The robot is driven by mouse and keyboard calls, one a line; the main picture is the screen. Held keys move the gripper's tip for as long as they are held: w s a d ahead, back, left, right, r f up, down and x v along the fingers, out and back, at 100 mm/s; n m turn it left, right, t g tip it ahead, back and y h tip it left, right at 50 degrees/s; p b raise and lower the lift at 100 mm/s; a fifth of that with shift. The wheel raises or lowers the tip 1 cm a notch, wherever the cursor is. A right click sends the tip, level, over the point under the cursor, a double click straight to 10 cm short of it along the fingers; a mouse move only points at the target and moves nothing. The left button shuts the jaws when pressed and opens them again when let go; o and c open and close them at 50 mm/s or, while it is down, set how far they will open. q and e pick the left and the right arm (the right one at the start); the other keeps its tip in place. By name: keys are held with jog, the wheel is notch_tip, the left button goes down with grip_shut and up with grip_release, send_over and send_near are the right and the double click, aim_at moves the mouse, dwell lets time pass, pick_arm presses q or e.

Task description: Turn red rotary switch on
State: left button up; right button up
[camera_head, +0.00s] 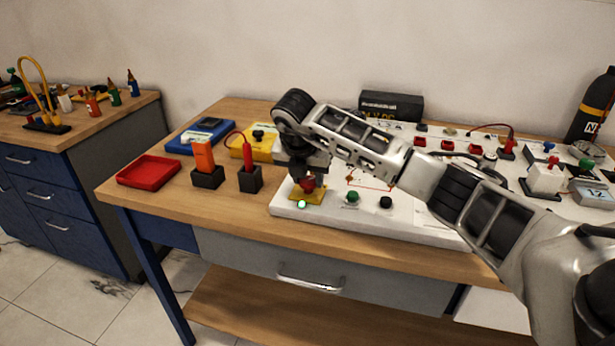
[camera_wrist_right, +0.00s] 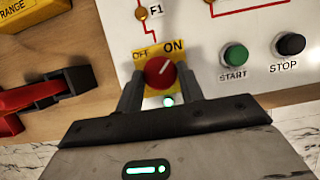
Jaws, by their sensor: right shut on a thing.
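The red rotary switch (camera_wrist_right: 160,72) sits on a yellow plate (camera_wrist_right: 180,52) marked OFF and ON. In the right wrist view its white pointer line tilts toward the ON label at the upper right. My right gripper (camera_wrist_right: 159,88) is shut on the knob, one finger on each side. A green lamp (camera_wrist_right: 168,101) glows just below the switch. In the head view my right gripper (camera_head: 307,182) reaches down over the knob from above and partly hides it; the lit green lamp (camera_head: 302,204) shows at the panel's near left corner. My left gripper is not in view.
The white panel (camera_head: 330,210) also bears a green START button (camera_wrist_right: 235,56) and a black STOP button (camera_wrist_right: 290,44). Left of it stand a red probe (camera_head: 248,155), an orange tool (camera_head: 203,156) and a red tray (camera_head: 148,171). My right arm covers much of the panel.

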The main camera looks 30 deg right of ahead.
jog(key=shift+r, duration=0.1)
jog(key=o, duration=1)
jog(key=v, duration=1.6)
jog(key=shift+p, duration=0.4)
jog(key=shift+a, duration=0.1)
